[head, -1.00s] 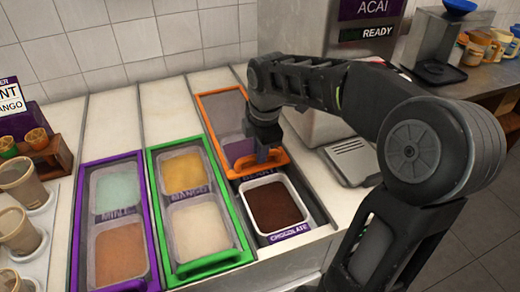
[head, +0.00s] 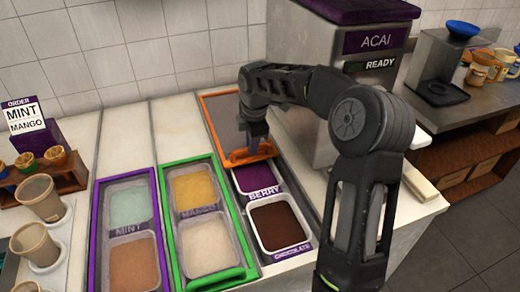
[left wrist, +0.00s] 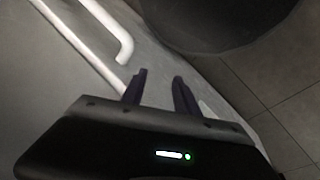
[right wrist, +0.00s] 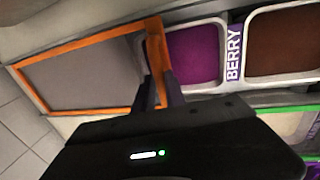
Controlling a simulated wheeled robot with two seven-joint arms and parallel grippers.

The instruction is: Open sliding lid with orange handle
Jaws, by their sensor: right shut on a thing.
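The sliding lid (head: 221,122) has an orange frame and a grey panel. It is slid back toward the wall, with the purple berry tub (head: 256,178) and the brown chocolate tub (head: 279,222) uncovered in front of it. My right gripper (head: 256,148) is shut on the lid's orange handle (head: 236,158) at its front edge. The right wrist view also shows the handle (right wrist: 155,55) between the fingers (right wrist: 160,92). My left gripper (left wrist: 158,90) shows only in its wrist view, with its fingers apart and nothing between them.
A purple-framed bin (head: 97,230) and a green-framed bin (head: 169,215) stand left of the orange one. The acai machine (head: 325,60) stands close behind my right arm. Cups (head: 38,195) stand at the far left.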

